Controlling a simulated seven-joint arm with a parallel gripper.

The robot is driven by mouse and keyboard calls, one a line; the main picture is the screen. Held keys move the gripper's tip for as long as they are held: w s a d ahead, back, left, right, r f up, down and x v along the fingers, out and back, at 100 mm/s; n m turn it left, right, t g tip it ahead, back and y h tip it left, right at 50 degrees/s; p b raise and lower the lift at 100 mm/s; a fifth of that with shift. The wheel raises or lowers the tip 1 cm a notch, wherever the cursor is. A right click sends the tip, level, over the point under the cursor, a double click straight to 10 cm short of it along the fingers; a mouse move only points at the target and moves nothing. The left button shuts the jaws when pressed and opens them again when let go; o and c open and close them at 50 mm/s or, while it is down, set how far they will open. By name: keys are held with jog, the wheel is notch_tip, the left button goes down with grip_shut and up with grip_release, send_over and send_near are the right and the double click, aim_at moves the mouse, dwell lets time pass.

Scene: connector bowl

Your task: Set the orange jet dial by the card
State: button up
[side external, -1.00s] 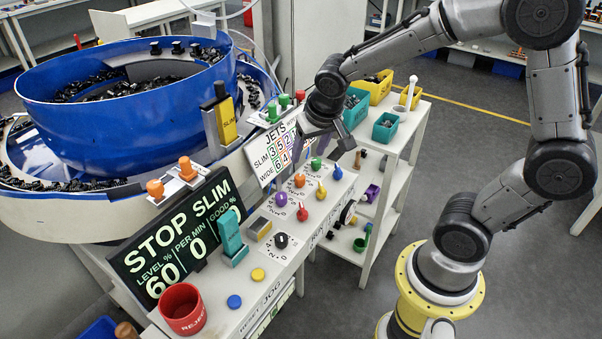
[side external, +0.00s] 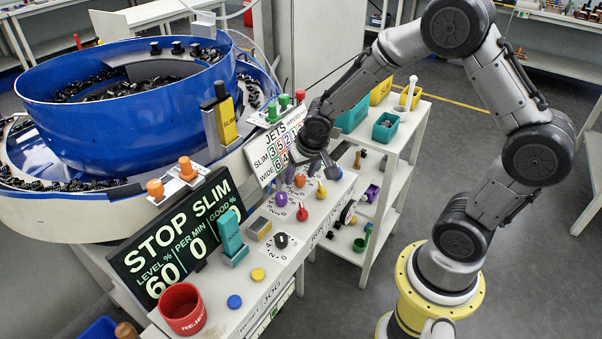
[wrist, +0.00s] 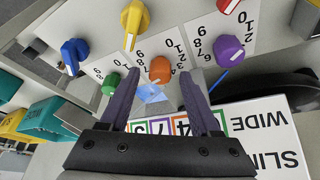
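The orange dial (side external: 300,181) is on the white panel below the card. In the wrist view the orange dial (wrist: 160,69) shows between my fingertips, with a gap on each side; I cannot tell how far below them it is. Its scale is partly hidden. My gripper (wrist: 160,78) is open and empty; in the side view my gripper (side external: 308,171) is just above the dial. The JETS card (side external: 266,162) has SLIM and WIDE rows of coloured number boxes. In the wrist view the card (wrist: 265,115) is upside down and partly covered by my gripper.
Close around are a purple dial (wrist: 229,50), a green dial (wrist: 110,83), a yellow dial (wrist: 134,20), a blue dial (wrist: 73,54) and a red dial (side external: 302,212). The display (side external: 172,240) reads STOP SLIM. A red bin (side external: 182,310) stands at the front.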

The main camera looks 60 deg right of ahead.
grip_shut()
jog(key=shift+n, duration=0.4)
jog(key=shift+d+n+t+y, duration=0.15)
jog(key=shift+n+y, duration=0.4)
jog(key=shift+n, duration=0.7)
jog(key=shift+d+n+t+y, duration=0.15)
jog(key=shift+n+y, duration=0.4)
jog(key=shift+n, duration=0.7)
jog(key=shift+n+g+y, duration=0.2)
jog(key=shift+n+y, duration=0.3)
jog(key=shift+n, duration=0.95)
jog(key=shift+n+g+y, duration=0.2)
jog(key=shift+n+y, duration=0.3)
jog(key=shift+n, duration=0.95)
jog(key=shift+o, duration=0.3)
grip_release()
jog(key=shift+r, duration=0.1)
